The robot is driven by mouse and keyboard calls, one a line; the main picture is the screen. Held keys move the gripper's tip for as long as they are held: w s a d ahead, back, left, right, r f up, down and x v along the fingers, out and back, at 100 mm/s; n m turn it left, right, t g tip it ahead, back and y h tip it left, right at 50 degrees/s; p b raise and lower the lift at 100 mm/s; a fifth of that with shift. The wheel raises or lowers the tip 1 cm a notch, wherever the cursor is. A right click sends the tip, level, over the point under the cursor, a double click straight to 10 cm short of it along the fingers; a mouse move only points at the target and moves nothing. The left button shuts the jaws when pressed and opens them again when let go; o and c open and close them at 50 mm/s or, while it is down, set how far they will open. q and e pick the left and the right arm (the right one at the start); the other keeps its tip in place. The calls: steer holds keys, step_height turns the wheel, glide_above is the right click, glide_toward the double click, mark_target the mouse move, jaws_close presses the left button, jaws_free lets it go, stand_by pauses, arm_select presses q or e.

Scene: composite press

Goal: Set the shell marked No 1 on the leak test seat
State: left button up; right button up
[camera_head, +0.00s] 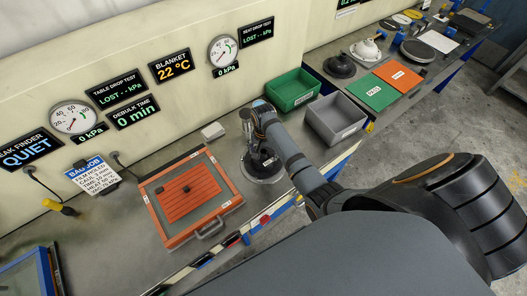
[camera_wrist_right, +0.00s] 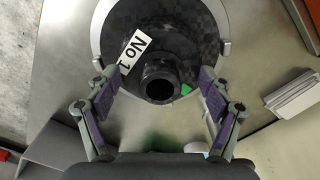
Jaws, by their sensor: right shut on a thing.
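The black, carbon-weave shell (camera_wrist_right: 190,40) bears a white label reading No 1 and has a round neck (camera_wrist_right: 160,84). It appears within the round metal seat (camera_wrist_right: 226,50) in the right wrist view. In the head view the dark shell (camera_head: 263,163) is on the pale disc-shaped seat (camera_head: 264,180), partly behind my arm. In the head view the right gripper (camera_head: 256,150) is above the seat. Whether the shell rests fully flat is hard to tell. My left gripper is not in view.
An orange framed board (camera_head: 222,186) lies left of the seat. A green bin (camera_head: 292,90) and a grey bin (camera_head: 336,120) stand to the right. Another dark shell (camera_head: 340,66) and a white shell (camera_head: 367,49) are beyond.

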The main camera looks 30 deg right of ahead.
mark_target(263, 151)
steer(key=shift+f, duration=0.1)
stand_by(0.6)
steer(key=o, duration=1.3)
step_height(263, 151, up, 12)
